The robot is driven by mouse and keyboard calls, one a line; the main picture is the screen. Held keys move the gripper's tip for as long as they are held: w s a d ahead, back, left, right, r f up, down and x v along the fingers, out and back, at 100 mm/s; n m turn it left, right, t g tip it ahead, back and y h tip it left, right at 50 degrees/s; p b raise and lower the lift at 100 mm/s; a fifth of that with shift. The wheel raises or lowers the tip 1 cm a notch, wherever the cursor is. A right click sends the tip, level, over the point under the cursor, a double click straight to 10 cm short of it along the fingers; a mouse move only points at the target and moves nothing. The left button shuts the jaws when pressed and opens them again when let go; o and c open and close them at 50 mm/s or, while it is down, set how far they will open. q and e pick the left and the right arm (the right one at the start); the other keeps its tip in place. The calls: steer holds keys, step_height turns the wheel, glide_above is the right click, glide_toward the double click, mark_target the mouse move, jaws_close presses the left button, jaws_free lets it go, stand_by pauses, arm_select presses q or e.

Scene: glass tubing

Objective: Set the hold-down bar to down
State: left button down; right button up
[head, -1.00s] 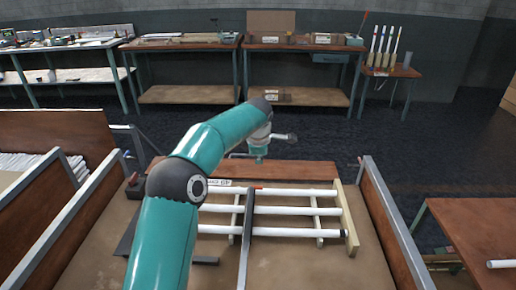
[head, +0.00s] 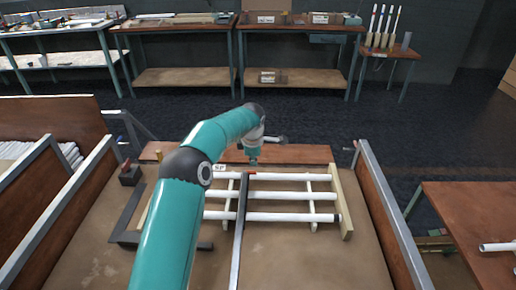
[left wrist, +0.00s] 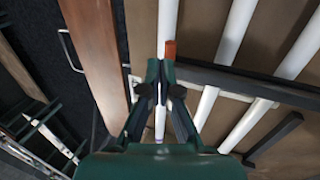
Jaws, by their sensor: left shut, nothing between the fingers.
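The hold-down bar (head: 242,228) is a long dark grey bar with a red end. It runs across several white glass tubes (head: 292,196) in a pale wooden rack (head: 345,205); whether it touches them I cannot tell. In the left wrist view the dark bar (left wrist: 235,80) crosses over the tubes, its orange-red end (left wrist: 170,49) near the fingertips. My left gripper (head: 254,160) is shut and empty, just beyond the bar's red end; it also shows in the left wrist view (left wrist: 160,75). I cannot tell whether it touches the bar. My right gripper is out of view.
A dark L-shaped piece (head: 128,220) lies left of the rack, partly behind my left arm. Brown side panels (head: 385,205) border the work table. A brown board (head: 300,154) lies behind the rack. Another table (head: 470,215) stands at right. Benches line the back.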

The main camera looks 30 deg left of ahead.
arm_select(q)
steer(key=shift+s+a+f+b, duration=0.1)
steer(key=shift+a+f+b, duration=0.1)
steer(key=shift+f, duration=0.45)
steer(key=shift+a+f+b, duration=0.1)
steer(key=shift+f+b, duration=0.1)
steer(key=shift+f, duration=0.55)
steer(key=shift+w+d, duration=0.15)
steer(key=shift+w, duration=0.05)
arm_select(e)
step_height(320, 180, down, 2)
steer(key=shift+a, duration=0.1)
arm_select(q)
steer(key=shift+r, duration=0.25)
steer(key=w+p+v, duration=0.1)
steer(key=v, duration=1.2)
steer(key=shift+a+r, duration=0.35)
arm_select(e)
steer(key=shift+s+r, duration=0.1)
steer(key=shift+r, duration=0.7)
